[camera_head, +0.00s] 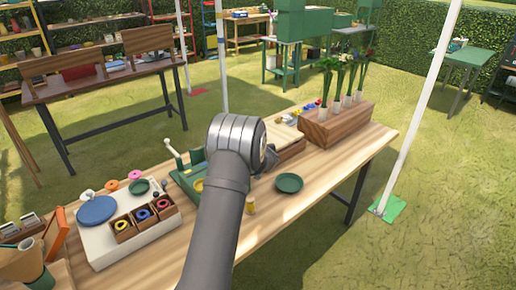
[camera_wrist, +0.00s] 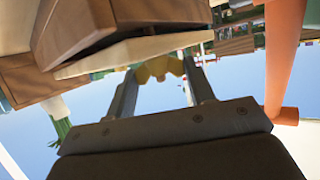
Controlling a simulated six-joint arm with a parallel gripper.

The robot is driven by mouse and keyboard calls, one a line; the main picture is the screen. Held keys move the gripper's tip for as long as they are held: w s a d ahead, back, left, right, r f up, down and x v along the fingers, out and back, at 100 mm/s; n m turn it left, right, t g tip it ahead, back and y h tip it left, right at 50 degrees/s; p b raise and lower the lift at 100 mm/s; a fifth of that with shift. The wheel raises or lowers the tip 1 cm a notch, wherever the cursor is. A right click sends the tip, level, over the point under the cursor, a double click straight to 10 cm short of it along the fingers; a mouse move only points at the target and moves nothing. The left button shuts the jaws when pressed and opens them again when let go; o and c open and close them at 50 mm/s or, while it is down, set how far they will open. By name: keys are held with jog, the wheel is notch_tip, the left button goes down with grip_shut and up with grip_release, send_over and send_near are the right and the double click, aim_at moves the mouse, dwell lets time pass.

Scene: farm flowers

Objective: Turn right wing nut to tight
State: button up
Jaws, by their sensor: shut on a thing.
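In the wrist view a yellow winged piece, which looks like the wing nut (camera_wrist: 158,68), sits between the fingertips of my gripper (camera_wrist: 160,78). The fingers are shut on it. How far it is turned cannot be told. In the head view my arm hides the gripper and the held nut. A green fixture (camera_head: 188,177) stands on the table just left of my arm, with a pale lever at its back. A small yellow part (camera_head: 199,185) shows on it beside my arm.
A green dish (camera_head: 289,183) and a wooden block with flower tubes (camera_head: 337,124) lie right of my arm. A white board (camera_head: 100,245) with a blue disc and wooden boxes of coloured rings is at left. An orange bar (camera_wrist: 284,60) stands close by in the wrist view.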

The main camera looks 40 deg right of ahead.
jog(key=o, duration=1)
jog(key=shift+r, duration=0.1)
jog(key=v, duration=1.7)
jog(key=shift+s+r, duration=0.1)
jog(key=shift+s, duration=0.05)
